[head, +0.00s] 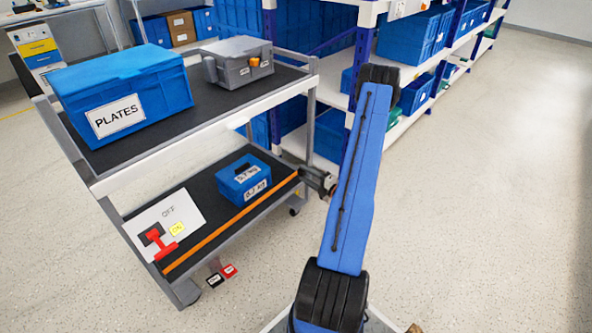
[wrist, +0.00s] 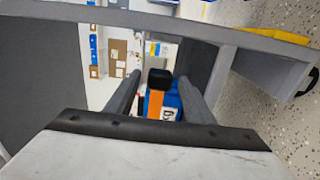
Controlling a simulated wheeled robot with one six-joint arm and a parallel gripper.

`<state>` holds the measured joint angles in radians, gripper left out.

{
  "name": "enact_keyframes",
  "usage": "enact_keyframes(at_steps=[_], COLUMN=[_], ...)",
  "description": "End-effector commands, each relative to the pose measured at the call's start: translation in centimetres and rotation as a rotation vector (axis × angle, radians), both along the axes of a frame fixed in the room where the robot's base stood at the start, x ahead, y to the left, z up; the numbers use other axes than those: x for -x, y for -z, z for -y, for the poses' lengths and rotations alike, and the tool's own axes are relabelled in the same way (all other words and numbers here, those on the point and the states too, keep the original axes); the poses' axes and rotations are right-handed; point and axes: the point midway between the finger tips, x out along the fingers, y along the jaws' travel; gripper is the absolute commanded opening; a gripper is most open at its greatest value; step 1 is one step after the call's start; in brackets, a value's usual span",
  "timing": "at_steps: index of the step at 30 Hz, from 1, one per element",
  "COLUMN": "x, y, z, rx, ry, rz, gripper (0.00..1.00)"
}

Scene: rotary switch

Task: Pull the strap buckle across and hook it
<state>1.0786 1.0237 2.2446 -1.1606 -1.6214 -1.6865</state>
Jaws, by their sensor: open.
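An orange strap (head: 232,224) runs along the front edge of the cart's lower shelf (head: 200,190). In the wrist view the strap (wrist: 156,102) ends at a black block, which looks like the buckle (wrist: 160,79). My gripper (head: 318,181) is at the right end of the lower shelf, close to the strap's end. In the wrist view my gripper (wrist: 159,84) is open, with one finger on each side of the buckle. I cannot tell whether the fingers touch it. The hook is not clearly visible.
A blue box (head: 242,180) stands behind the strap. A white OFF panel with a red lever (head: 160,243) is at the shelf's left end. Tags (head: 222,275) hang below. A PLATES bin (head: 125,95) and grey case (head: 238,62) stand above. The floor at right is clear.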

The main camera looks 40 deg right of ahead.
Motion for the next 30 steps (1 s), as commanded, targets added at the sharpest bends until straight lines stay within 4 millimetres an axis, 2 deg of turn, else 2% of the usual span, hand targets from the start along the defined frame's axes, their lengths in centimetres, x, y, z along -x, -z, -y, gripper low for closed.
enact_keyframes(at_steps=[3, 10, 16, 24, 26, 30], x=[-2.1, -5.0, -6.0, -6.0, -6.0, -6.0], y=[0.0, 0.0, 0.0, 0.0, 0.0, 0.0], z=[-0.2, -0.4, -0.4, -0.4, -0.4, -0.4], rx=[0.003, 0.002, 0.0, 0.0, 0.0, 0.0], ry=[-0.003, -0.002, 0.001, 0.001, 0.001, 0.001], rz=[0.001, 0.001, 0.0, 0.0, 0.0, 0.0], gripper=[0.48, 0.48, 0.48, 0.48, 0.36, 0.03])
